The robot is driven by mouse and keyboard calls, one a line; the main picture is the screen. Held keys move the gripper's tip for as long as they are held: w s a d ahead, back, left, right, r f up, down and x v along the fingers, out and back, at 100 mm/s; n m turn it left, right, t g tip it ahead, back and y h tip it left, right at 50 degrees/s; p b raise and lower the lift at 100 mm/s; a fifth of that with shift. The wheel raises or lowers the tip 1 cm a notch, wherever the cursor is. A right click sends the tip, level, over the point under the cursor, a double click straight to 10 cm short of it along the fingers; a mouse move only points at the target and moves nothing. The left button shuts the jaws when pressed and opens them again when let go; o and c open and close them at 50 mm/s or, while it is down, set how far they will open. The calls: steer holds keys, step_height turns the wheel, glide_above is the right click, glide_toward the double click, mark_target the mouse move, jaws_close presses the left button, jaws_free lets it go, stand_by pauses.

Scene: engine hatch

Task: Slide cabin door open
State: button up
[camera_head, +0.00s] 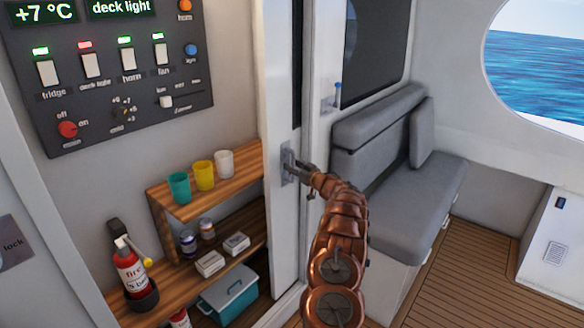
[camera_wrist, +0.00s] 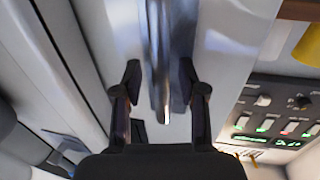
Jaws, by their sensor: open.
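The cabin door (camera_head: 284,225) is a white upright panel with a dark window strip, left of the grey seat. Its metal handle (camera_head: 288,163) is a vertical bar on a grey plate. In the wrist view the handle (camera_wrist: 158,45) runs down between my fingers. My gripper (camera_head: 301,169) is at the handle in the head view. In the wrist view my gripper (camera_wrist: 160,82) is open, one finger on each side of the bar, with gaps visible beside it. My gripper partly hides the handle in the head view.
Left of the door are a control panel (camera_head: 110,75), a wooden shelf (camera_head: 165,200) with several cups and boxes, and a fire extinguisher (camera_head: 130,268). A teal box (camera_head: 228,295) stands low down. To the right are a grey seat (camera_head: 410,205) and clear plank floor (camera_head: 465,265).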

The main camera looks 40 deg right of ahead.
steer(key=shift+s, duration=0.1)
steer(key=s, duration=1.2)
steer(key=shift+a, duration=0.3)
steer(key=shift+w, duration=0.1)
stand_by(0.4)
